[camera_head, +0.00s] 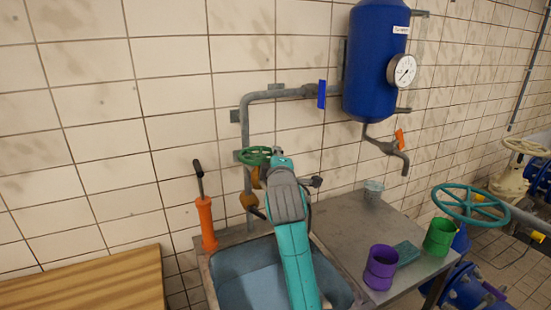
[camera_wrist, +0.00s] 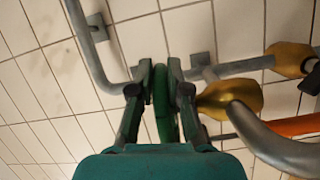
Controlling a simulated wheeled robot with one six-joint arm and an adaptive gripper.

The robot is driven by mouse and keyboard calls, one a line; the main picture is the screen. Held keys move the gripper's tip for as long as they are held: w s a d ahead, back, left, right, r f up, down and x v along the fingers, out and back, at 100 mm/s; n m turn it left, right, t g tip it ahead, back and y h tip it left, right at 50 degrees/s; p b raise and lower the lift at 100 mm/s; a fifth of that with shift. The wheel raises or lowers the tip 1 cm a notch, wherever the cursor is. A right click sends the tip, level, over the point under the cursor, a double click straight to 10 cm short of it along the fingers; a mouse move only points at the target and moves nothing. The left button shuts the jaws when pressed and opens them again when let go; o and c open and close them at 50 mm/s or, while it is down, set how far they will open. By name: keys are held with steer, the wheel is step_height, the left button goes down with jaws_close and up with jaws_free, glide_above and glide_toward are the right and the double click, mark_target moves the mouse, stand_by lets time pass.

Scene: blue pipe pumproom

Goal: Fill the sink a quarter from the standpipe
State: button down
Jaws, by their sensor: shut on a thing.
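The standpipe (camera_head: 247,130) is a grey pipe on the tiled wall, with a green handwheel (camera_head: 255,153) and brass fittings (camera_head: 250,200) above the sink. My gripper (camera_wrist: 160,75) is shut on the rim of the green handwheel (camera_wrist: 161,105), which shows edge-on between the fingers in the wrist view. In the head view my wrist hides the fingers and part of the wheel. The metal sink (camera_head: 207,282) stands below, its inside blue-grey and partly covered by my arm. I cannot tell the water level or see a stream. A curved grey spout (camera_wrist: 270,140) shows in the wrist view.
An orange hand pump (camera_head: 207,222) stands left of the sink. A blue tank (camera_head: 375,60) hangs above.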

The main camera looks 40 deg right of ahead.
steer(key=shift+w+d+r+n+t+y, duration=0.15)
steer(key=shift+n+t+y, duration=0.3)
steer(key=shift+y, duration=0.25)
steer(key=c, duration=1.2)
jaws_free()
steer(key=v, duration=1.2)
steer(key=shift+d, duration=0.1)
